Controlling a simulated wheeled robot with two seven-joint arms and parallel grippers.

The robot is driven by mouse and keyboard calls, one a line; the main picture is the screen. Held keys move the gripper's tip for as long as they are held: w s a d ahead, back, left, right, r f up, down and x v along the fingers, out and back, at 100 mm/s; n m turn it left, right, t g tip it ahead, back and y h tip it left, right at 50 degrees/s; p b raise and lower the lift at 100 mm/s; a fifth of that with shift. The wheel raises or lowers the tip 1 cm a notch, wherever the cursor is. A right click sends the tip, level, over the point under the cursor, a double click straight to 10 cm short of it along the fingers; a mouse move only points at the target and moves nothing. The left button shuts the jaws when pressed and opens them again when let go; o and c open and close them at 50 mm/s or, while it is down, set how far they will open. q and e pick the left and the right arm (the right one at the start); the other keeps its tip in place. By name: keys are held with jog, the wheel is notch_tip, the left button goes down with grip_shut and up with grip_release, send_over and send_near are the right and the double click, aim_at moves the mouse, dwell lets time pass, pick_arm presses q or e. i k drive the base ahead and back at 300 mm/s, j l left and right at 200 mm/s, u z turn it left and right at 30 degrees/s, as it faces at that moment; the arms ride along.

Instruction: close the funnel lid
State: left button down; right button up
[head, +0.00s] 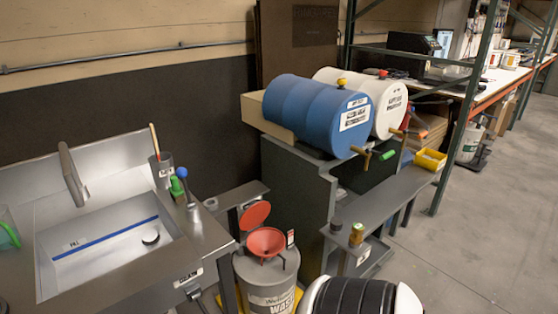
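The red funnel (266,243) sits on top of a grey waste drum (262,285) in the lower middle of the head view. Its round red lid (255,215) stands raised and tilted behind the funnel's mouth, so the funnel is open. Neither of my grippers is in the head view, and nothing is touching the lid.
A metal sink (110,238) stands left of the drum. A blue barrel (315,112) and a white barrel (385,100) lie on a dark stand behind it. A low grey shelf (385,200) extends right. Clear concrete floor (470,240) lies at right.

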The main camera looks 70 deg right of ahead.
aim_at(256, 214)
jog(key=k+l+z, duration=0.15)
jog(key=z, duration=1.7)
jog(key=i+l, duration=0.1)
jog(key=z, duration=0.05)
